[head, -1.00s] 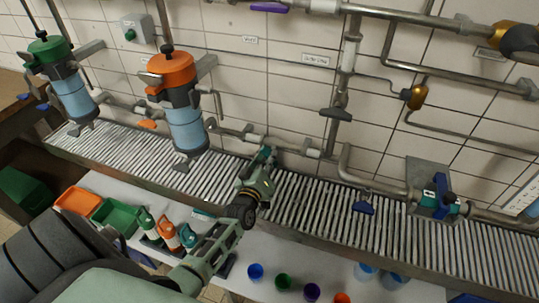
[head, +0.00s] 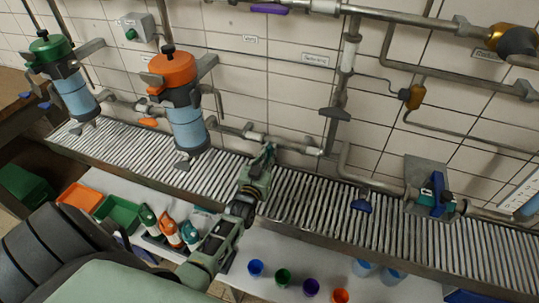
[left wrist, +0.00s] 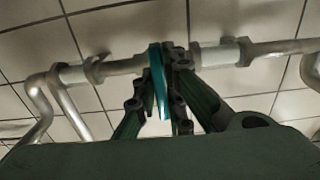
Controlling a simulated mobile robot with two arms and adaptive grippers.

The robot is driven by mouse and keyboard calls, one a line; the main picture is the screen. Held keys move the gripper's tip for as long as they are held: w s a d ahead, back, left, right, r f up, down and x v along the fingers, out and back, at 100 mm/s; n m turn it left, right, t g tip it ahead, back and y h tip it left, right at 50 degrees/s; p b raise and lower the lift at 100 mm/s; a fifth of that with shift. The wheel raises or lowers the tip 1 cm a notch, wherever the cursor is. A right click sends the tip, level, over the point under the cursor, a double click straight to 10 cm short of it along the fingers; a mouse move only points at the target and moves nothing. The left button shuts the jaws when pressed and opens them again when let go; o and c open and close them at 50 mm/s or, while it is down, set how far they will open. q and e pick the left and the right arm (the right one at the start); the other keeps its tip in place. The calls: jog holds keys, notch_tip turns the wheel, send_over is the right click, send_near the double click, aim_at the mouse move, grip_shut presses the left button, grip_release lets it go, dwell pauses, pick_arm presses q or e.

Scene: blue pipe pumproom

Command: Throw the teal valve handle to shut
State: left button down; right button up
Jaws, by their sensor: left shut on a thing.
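The teal valve handle (left wrist: 158,82) sits on a horizontal grey pipe on the tiled wall, and in the left wrist view it stands out from the pipe between my fingers. My left gripper (left wrist: 165,95) is shut on it, one finger on each side. In the head view my left gripper (head: 262,160) reaches to the pipe above the roller conveyor and hides most of the handle; a sliver of teal (head: 270,148) shows at the fingertips. My right gripper is in neither view.
A roller conveyor (head: 330,207) runs under the pipes. An orange-topped filter (head: 173,70) and a green-topped one stand left of my arm. Bottles (head: 168,230) and cups (head: 283,277) stand on the lower shelf.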

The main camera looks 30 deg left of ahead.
pick_arm(q)
jog(key=shift+f, duration=0.15)
jog(key=c, duration=1.8)
grip_release()
jog(key=shift+c, duration=0.2)
jog(key=shift+s, duration=0.15)
jog(key=shift+s+d, duration=0.1)
jog(key=shift+s, duration=0.2)
jog(key=v, duration=1.1)
jog(key=shift+d, duration=0.1)
